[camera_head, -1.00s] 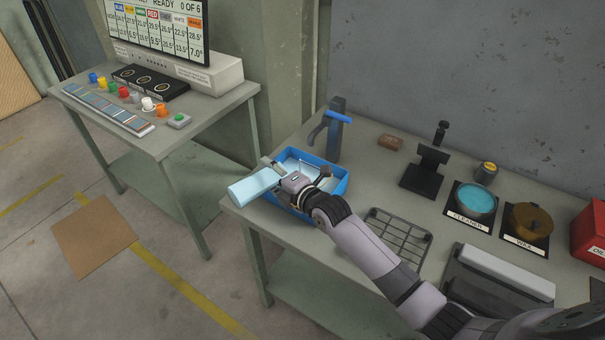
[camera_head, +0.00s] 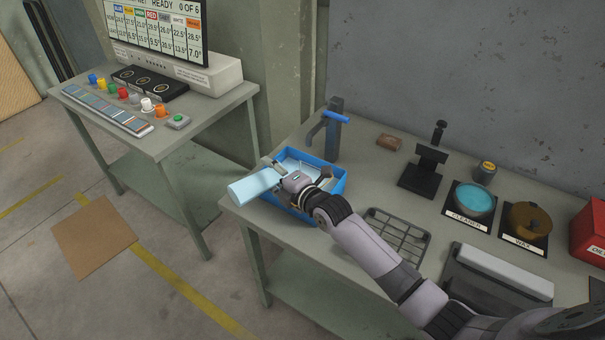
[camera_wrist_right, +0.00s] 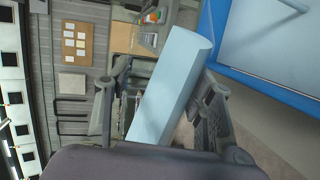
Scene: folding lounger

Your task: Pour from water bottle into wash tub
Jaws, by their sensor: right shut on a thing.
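My right gripper (camera_head: 280,176) is shut on a pale blue water bottle (camera_head: 252,187). The bottle lies tilted, close to level, with its wide end sticking out to the left past the table edge. Its other end is hidden by the gripper in the head view. In the right wrist view the bottle (camera_wrist_right: 172,88) stands between the two fingers. The blue wash tub (camera_head: 333,181) sits on the table under and behind the gripper, and its rim (camera_wrist_right: 262,84) shows at right in the wrist view. I cannot see any stream of water. My left gripper is not in view.
A faucet (camera_head: 333,128) stands behind the tub. A wire rack (camera_head: 398,236) lies right of the tub, with a black stand (camera_head: 426,172), the cleaner dish (camera_head: 474,199) and the wax dish (camera_head: 528,222) further right. A second table (camera_head: 190,130) is at left across a floor gap.

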